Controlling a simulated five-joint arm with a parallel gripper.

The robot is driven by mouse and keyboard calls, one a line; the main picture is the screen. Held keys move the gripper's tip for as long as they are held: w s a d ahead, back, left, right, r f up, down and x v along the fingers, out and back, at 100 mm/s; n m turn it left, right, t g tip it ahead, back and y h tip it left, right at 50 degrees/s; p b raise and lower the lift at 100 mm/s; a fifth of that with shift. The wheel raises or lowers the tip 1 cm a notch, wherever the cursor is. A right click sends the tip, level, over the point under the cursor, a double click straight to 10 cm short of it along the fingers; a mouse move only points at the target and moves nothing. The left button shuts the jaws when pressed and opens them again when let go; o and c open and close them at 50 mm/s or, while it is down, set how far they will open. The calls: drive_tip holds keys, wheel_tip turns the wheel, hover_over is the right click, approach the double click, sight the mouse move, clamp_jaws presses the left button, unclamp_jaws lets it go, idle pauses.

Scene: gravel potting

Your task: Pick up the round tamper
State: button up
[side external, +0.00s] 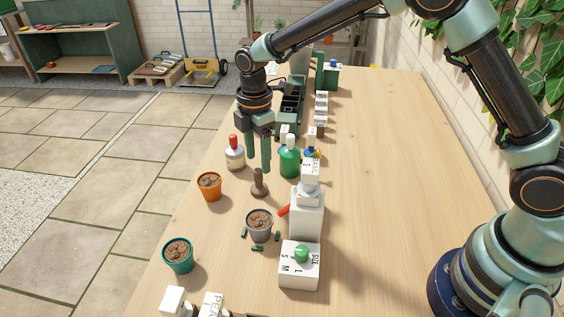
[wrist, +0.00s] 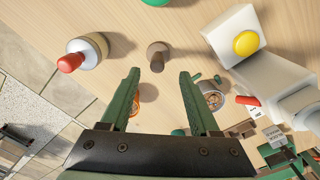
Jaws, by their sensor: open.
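The round tamper (side external: 259,186) is a small brown piece with a narrow upright handle on a wider round base. It stands on the wooden table. My gripper (side external: 258,167) is open and points down, with its green fingertips just above the tamper in the side view. In the wrist view, the tamper (wrist: 157,57) shows just beyond the gap between the open fingertips (wrist: 159,74). Nothing is between the fingers. I cannot tell the exact height gap.
A red-topped cream piece (side external: 235,157) and a green bottle (side external: 289,161) stand behind the tamper. An orange pot (side external: 210,187) is to its left, a grey pot (side external: 259,226) in front. A white box with a red lever (side external: 306,220) is to the right. The table's right side is clear.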

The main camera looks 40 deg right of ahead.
sight(258, 170)
drive_tip(key=shift+w+f, duration=0.15)
drive_tip(key=shift+f, duration=1.2)
drive_tip(key=shift+w+f, duration=0.1)
drive_tip(key=shift+f, duration=1.25)
clamp_jaws()
